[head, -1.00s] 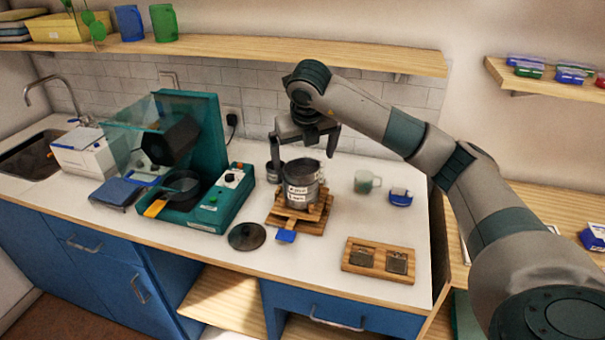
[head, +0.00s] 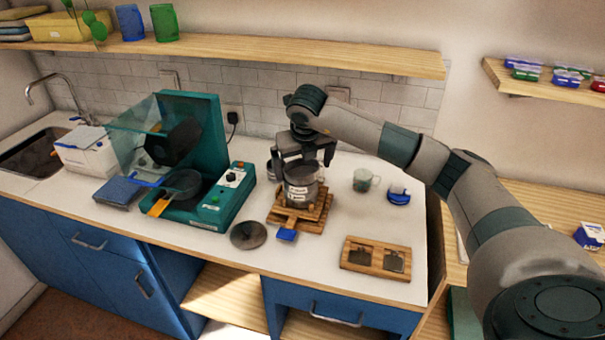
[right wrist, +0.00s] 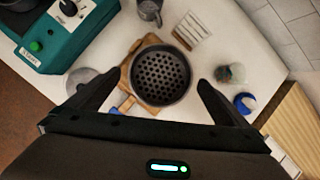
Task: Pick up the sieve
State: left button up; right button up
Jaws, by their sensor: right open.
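The sieve (head: 301,188) is a grey metal cylinder with pale labels, standing upright on a wooden stand (head: 285,220) on the counter. In the right wrist view, the sieve (right wrist: 160,75) shows its dark round perforated bottom from above. My right gripper (head: 304,160) is open just above the sieve, pointing down. In the right wrist view its two fingers (right wrist: 160,88) lie to the left and right of the sieve's rim, with visible gaps. Part of the sieve's top is hidden by the gripper in the head view. My left gripper is not in view.
A teal machine (head: 212,205) with a clear cover stands left of the sieve. A dark round lid (head: 248,235) lies in front. A glass mug (head: 362,181) and blue item (head: 399,197) stand right. A wooden holder (head: 376,257) lies front right. A shelf (head: 250,57) runs above.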

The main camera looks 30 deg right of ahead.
jog(key=c, duration=1.2)
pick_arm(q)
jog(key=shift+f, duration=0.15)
pick_arm(e)
jog(key=shift+r, duration=0.2)
jog(key=shift+r+b, duration=0.6)
notch_tip(320, 180, up, 2)
jog(key=shift+w+r+b, duration=0.1)
jog(key=shift+r+b, duration=0.05)
jog(key=shift+b, duration=0.55)
pick_arm(q)
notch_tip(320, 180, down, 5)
jog(key=b, duration=0.3)
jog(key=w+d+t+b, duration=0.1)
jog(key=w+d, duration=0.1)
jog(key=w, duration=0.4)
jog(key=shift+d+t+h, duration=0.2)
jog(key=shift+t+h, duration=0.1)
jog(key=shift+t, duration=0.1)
pick_arm(e)
jog(key=shift+s+d+r, duration=0.65)
jog(key=shift+s+r, duration=0.55)
jog(key=shift+s, duration=0.65)
jog(key=shift+s+d+r, duration=0.65)
jog(key=shift+s+r, duration=0.6)
jog(key=shift+s, duration=0.65)
jog(key=shift+s+d+r, duration=0.65)
jog(key=shift+s+r, duration=0.55)
jog(key=shift+s, duration=0.65)
